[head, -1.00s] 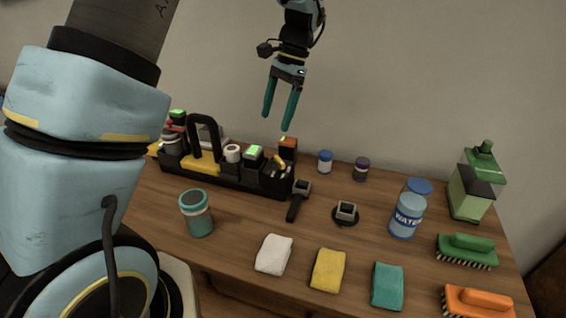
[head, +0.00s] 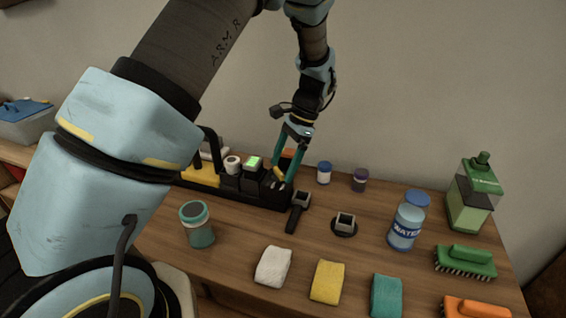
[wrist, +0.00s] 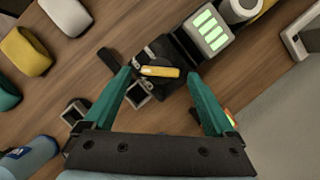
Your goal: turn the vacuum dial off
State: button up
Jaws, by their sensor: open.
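The vacuum dial appears to be the yellow bar-shaped knob (wrist: 160,72) on the end of a long black unit; it also shows in the head view (head: 279,174), partly covered by my fingers. The black unit (head: 240,192) has a carry handle and a lit green panel (head: 253,163). My gripper (head: 283,173) is open, with teal fingers pointing down over this end. In the wrist view the yellow knob lies between the fingertips, with a gap on each side. I cannot tell whether the tips are level with it.
A black-handled tool (head: 298,212) and a square-topped black piece (head: 344,224) lie right of the unit. Two small jars (head: 324,172), a water bottle (head: 406,228), a green dispenser (head: 470,200), brushes (head: 465,262), folded cloths (head: 327,282) and a teal canister (head: 198,226) stand around the table.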

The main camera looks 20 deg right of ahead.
jog(key=shift+a+f, duration=0.1)
jog(key=shift+f, duration=0.1)
jog(key=c, duration=1.4)
